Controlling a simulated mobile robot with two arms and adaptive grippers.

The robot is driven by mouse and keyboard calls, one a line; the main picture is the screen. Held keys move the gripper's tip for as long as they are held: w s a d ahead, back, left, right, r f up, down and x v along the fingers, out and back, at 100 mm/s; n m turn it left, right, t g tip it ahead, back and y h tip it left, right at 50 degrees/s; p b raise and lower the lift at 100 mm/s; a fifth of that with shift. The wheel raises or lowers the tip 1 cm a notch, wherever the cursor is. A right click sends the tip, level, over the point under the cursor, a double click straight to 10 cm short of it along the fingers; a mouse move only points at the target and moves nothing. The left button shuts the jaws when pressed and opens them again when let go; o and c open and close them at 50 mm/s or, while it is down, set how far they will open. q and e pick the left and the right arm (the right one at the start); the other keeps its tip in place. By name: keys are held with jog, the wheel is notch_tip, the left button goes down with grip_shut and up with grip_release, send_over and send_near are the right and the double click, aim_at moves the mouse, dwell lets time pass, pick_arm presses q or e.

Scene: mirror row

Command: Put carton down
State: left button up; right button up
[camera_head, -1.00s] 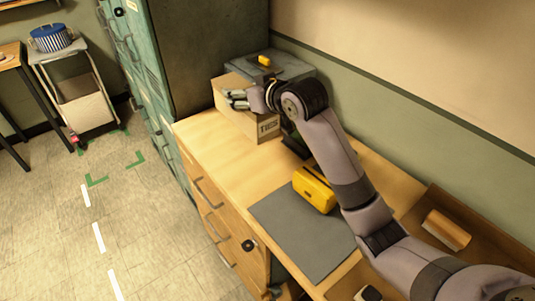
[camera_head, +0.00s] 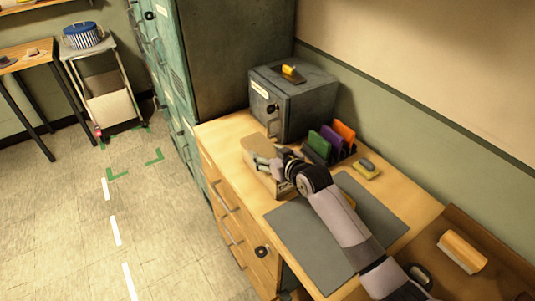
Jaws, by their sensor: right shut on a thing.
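The tan carton (camera_head: 258,150) is near the far end of the wooden counter, in front of the grey safe. My right gripper (camera_head: 268,163) is shut on the carton, with its fingers across the carton's top. The gripper and wrist hide part of the carton. Its underside is at or very close to the counter top; I cannot tell whether it touches. My left gripper is not in view.
The wooden counter (camera_head: 222,133) holds a grey safe (camera_head: 295,108), a rack of coloured folders (camera_head: 322,143), a yellow-grey block (camera_head: 367,168) and a grey mat (camera_head: 305,240). A brown tray (camera_head: 505,268) is at right. Bare counter lies left of the carton.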

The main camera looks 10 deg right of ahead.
jog(key=shift+f, duration=0.1)
jog(key=o, duration=1.4)
jog(key=shift+c, duration=0.2)
jog(key=shift+s+r+p, duration=0.2)
jog(key=shift+r+p, duration=0.05)
jog(key=shift+p, duration=0.05)
jog(key=p+v, duration=1)
jog(key=v, duration=0.1)
jog(key=shift+s, duration=0.25)
jog(key=shift+d, duration=0.1)
